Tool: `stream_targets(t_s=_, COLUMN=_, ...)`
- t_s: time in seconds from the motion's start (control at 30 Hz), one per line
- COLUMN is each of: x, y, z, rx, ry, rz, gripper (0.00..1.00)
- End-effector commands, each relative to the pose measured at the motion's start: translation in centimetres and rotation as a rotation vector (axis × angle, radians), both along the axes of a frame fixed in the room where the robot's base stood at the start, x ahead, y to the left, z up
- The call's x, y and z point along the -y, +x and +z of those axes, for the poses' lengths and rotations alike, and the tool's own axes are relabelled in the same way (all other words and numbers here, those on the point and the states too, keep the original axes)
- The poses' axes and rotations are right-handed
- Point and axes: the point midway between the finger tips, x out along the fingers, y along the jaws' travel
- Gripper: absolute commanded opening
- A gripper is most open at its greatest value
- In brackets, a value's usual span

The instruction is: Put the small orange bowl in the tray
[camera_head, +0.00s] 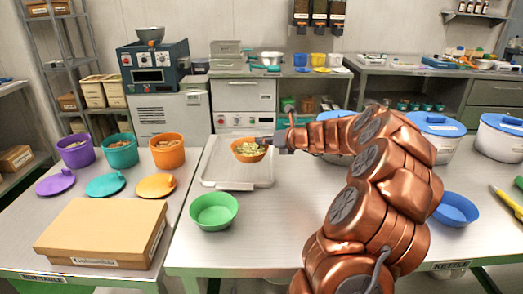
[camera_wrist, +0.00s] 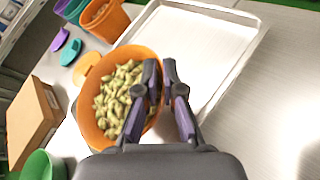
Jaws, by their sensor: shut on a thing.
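The small orange bowl (camera_head: 249,155) is filled with pale green pieces and shows over the tray in the head view. In the wrist view the orange bowl (camera_wrist: 147,133) is close up. My gripper (camera_wrist: 160,68) is shut on the bowl's right rim, with one finger inside against the pieces. In the head view my gripper (camera_head: 270,142) meets the bowl from the right. The white tray (camera_head: 209,180) lies on the table; in the wrist view its rim (camera_wrist: 262,30) shows beyond the bowl. I cannot tell whether the bowl touches the tray floor.
A green bowl (camera_head: 214,211) stands just in front of the tray. A cardboard box (camera_head: 100,230), loose lids and purple, teal and orange tubs (camera_head: 167,152) are on the left. A blue bowl (camera_head: 457,208) is to the right, behind my arm. The front table middle is clear.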

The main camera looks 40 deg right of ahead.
Motion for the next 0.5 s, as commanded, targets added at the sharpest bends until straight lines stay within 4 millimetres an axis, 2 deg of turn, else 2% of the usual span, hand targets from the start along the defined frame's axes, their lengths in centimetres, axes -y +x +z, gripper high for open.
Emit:
stream_targets(t_s=0.2, x=0.1, y=0.9, z=-0.3, rx=0.002, ry=-0.001, rz=0.0, gripper=0.0)
stream_targets(t_s=0.5, x=0.1, y=0.8, z=-3.5, rx=0.001, ry=-0.001, rz=-0.002, gripper=0.0)
